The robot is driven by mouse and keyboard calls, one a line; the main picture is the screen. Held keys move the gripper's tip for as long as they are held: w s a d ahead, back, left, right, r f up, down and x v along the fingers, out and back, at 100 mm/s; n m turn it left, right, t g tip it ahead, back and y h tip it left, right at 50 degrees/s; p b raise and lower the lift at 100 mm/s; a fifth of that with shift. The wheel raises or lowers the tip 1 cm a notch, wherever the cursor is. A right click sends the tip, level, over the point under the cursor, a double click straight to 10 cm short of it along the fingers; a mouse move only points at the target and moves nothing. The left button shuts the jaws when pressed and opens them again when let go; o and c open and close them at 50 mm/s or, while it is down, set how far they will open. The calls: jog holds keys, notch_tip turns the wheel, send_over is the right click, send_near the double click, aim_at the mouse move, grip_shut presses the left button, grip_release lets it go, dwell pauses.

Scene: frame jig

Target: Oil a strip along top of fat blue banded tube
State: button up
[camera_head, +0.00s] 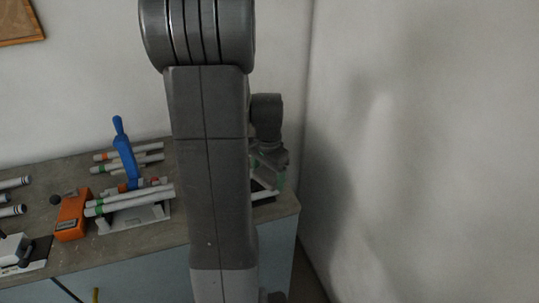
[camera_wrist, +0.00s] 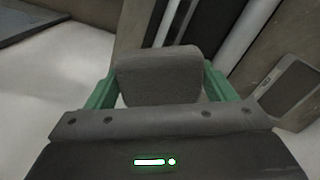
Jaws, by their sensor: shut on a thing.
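My gripper (camera_head: 270,178) is at the right end of the workbench, partly hidden behind my arm in the head view. In the wrist view its green fingers (camera_wrist: 160,88) are shut on a grey block with rounded corners (camera_wrist: 160,75), likely the oiling pad. Two short, thick white tubes with dark bands lie at the left edge of the head view, an upper one (camera_head: 14,183) and a lower one (camera_head: 10,211). I cannot tell which is the fat blue-banded one. In the wrist view a pale tube (camera_wrist: 243,35) runs beyond the block, apart from it; its band is not visible.
White tubes with green bands (camera_head: 130,200) lie on a pale jig by a blue lever (camera_head: 125,152). More tubes (camera_head: 128,155) lie behind. An orange box (camera_head: 72,215) stands left of the jig. A grey flat piece (camera_wrist: 284,92) is right in the wrist view. The wall is close at right.

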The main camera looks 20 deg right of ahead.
notch_tip(320, 180, up, 3)
jog(key=shift+d+f+p, duration=0.1)
jog(key=shift+d+p, duration=0.05)
jog(key=shift+p, duration=0.7)
jog(key=shift+r+p, duration=0.95)
jog(key=shift+r, duration=0.3)
